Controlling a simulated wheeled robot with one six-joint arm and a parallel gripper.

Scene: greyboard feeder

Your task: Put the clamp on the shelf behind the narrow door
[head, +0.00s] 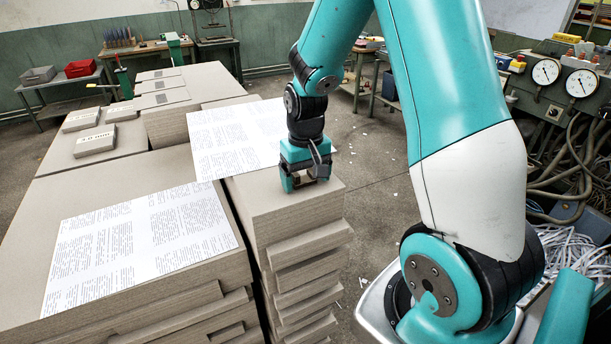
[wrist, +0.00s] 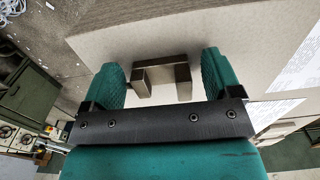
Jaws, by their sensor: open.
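A brownish, U-shaped block that looks like the clamp (wrist: 165,62) lies on top of a greyboard stack, between the fingers of my gripper (wrist: 161,74) in the wrist view. Gaps show between it and both fingers, so my gripper is open around it and not closed on it. In the head view my gripper (head: 306,181) points down at the top of the narrower, nearer board stack (head: 300,207); its fingers hide most of the block there. I cannot make out a narrow door or its shelf in either view.
Printed sheets (head: 140,240) lie on the wide board stack (head: 120,175) at left. Grey blocks (head: 95,142) stand farther back. At right are a gauge panel (head: 555,85), hoses and a bin of paper strips (head: 590,250). Open floor (head: 375,155) lies behind the narrower stack.

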